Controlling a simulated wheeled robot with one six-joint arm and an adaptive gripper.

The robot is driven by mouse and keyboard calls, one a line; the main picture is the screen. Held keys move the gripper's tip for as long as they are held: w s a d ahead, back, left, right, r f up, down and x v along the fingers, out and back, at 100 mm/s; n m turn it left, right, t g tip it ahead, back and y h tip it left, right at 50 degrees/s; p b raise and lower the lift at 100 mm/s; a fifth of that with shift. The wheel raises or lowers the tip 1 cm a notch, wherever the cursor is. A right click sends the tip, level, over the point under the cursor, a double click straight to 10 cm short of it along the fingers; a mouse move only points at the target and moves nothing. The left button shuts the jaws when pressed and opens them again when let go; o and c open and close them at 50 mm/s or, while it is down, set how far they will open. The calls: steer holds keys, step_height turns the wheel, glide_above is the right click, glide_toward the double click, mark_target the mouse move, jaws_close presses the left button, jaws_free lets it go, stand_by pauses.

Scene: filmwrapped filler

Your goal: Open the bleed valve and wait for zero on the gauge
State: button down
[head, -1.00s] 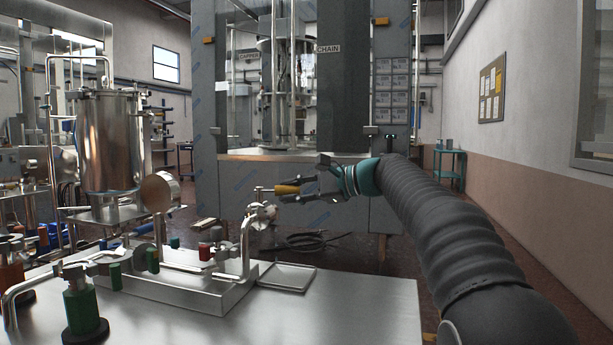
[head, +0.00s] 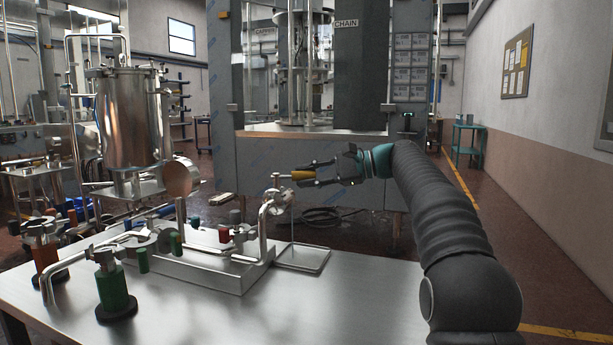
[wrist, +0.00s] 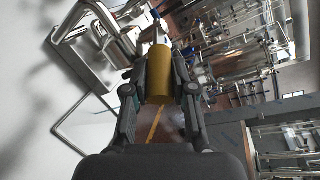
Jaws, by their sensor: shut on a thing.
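A yellow-orange valve handle (head: 302,175) sticks out to the right from a metal valve (head: 279,199) at the end of a bent pipe. My gripper (head: 313,174) reaches it from the right, one finger above and one below. In the wrist view, the fingers (wrist: 158,78) are shut on either side of the yellow handle (wrist: 158,88). A round metal disc (head: 181,177), apparently the gauge, stands left of the valve. I cannot read any dial on it. A thin vertical line shows below the valve, above a shallow tray (head: 304,258); I cannot tell whether it is liquid.
The pipework sits on a steel table (head: 215,310). A green-bodied valve (head: 115,290) and an orange one (head: 46,258) stand at its left. The tray lies near the far edge. A large grey machine (head: 350,195) stands behind my gripper. The table's front right is bare.

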steer(key=c, duration=0.9)
jaws_free()
steer(key=shift+c, duration=0.2)
steer(key=shift+d, duration=0.1)
steer(key=v, duration=1.1)
steer(key=shift+d, duration=0.4)
steer(key=shift+s+r, duration=0.1)
